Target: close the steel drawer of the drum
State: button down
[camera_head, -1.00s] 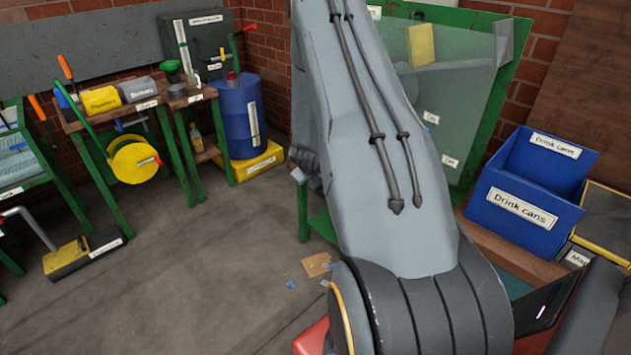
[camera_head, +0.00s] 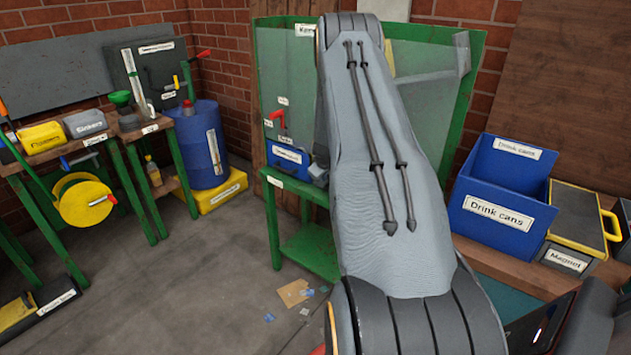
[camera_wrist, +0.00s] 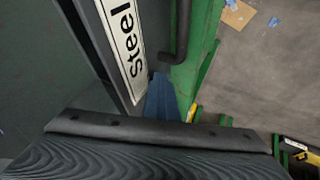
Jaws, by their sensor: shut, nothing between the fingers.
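In the wrist view a white label reading "Steel" (camera_wrist: 124,45) sits on a dark grey panel, seen very close and at a slant. A dark bent bar handle (camera_wrist: 181,35) stands beside it against a green frame (camera_wrist: 202,50). The dark ridged end of my gripper (camera_wrist: 160,128) fills the bottom of the wrist view, close to the panel; it is shut and empty. I cannot tell whether it touches the panel. A blue tapered piece (camera_wrist: 161,100) shows just past it. In the head view my arm hides my gripper and the drawer.
A green-framed screen (camera_head: 468,110) and green bench (camera_head: 310,250) stand behind my arm. A blue box (camera_head: 288,157) is left of the arm. Blue drink cans bins (camera_head: 500,210) and a Magnet box (camera_head: 568,258) stand right. Open floor (camera_head: 200,300) lies left, with scraps.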

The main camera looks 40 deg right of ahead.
jog(key=shift+d+r, duration=0.1)
jog(key=shift+d, duration=0.3)
jog(key=shift+a, duration=0.1)
jog(key=s+a+r, duration=0.5)
jog(key=a+r, duration=0.2)
jog(key=a, duration=0.1)
jog(key=shift+s+r, duration=0.35)
jog(key=shift+r, duration=0.05)
jog(key=shift+a, duration=0.1)
